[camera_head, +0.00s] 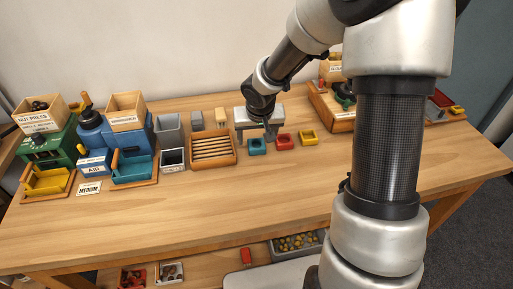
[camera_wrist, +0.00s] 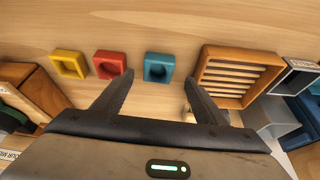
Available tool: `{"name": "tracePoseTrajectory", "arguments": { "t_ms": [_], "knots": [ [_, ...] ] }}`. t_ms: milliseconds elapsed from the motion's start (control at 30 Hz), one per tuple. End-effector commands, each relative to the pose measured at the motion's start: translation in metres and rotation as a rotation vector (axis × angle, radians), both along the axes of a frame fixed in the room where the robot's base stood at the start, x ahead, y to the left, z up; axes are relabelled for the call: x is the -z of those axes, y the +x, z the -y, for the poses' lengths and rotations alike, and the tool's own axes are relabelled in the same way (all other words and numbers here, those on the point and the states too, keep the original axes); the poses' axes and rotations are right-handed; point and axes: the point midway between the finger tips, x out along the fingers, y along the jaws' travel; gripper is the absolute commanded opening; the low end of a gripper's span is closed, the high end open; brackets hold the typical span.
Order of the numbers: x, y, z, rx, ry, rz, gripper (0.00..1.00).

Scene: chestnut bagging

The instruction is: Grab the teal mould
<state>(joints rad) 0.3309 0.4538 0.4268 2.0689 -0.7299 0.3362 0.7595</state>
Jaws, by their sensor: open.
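The teal mould (camera_head: 257,147) is a small square block with a hollow, standing on the wooden table at the left end of a row of moulds in the head view. In the wrist view the teal mould (camera_wrist: 149,67) lies in line with the gap between my fingers, just past their tips. My gripper (camera_head: 270,137) is open and empty, close to the teal mould and the red mould in the head view. The red mould (camera_head: 284,141) is beside it, with the yellow mould (camera_head: 308,138) further right. I cannot tell the exact height of the fingertips above the table.
A slatted wooden tray (camera_head: 212,163) stands just left of the teal mould, with grey bins (camera_head: 173,160) beyond it. A grey-topped stand (camera_head: 240,122) is behind my gripper. The table front is clear.

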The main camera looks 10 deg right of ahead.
Motion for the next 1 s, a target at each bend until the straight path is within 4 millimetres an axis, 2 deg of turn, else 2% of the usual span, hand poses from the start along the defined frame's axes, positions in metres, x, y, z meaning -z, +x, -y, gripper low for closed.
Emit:
{"name": "tracePoseTrajectory", "arguments": {
  "t_ms": [33, 200, 533, 567, 800, 1000],
  "knots": [
    [0.011, 0.003, 0.002, 0.001, 0.002, -0.004, 0.66],
    [0.032, 0.014, 0.004, 0.0, 0.0, -0.003, 0.66],
    [0.037, 0.018, 0.005, 0.0, 0.0, 0.0, 0.66],
    [0.037, 0.018, 0.005, 0.0, 0.0, 0.0, 0.62],
    [0.037, 0.018, 0.005, 0.0, 0.0, -0.001, 0.22],
    [0.037, 0.018, 0.005, 0.0, 0.0, 0.0, 0.2]
  ]
}}
